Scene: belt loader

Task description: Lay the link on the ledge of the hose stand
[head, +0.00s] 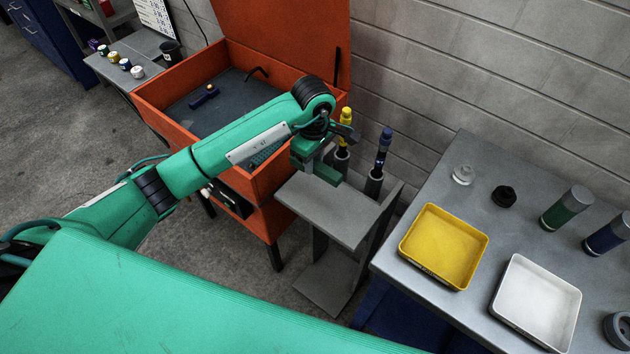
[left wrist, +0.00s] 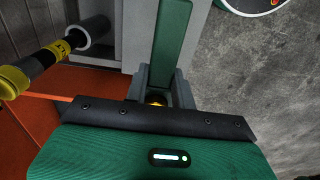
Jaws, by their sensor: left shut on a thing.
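The link is a dark green bar (left wrist: 172,45), with a brass-coloured spot at its near end. My left gripper (left wrist: 160,92) is shut on that end, and the bar points away from the jaws. In the head view the gripper (head: 311,163) and the link (head: 328,174) are over the back left part of the hose stand's grey ledge (head: 335,212). I cannot tell whether the link touches the ledge. The stand also shows behind the link in the left wrist view (left wrist: 137,35). My right gripper is out of view.
A yellow-topped hose (head: 345,118) and a blue-topped hose (head: 383,148) stand upright in holders behind the ledge. A grey table (head: 462,195) with yellow (head: 443,246) and white trays (head: 536,302) is right.

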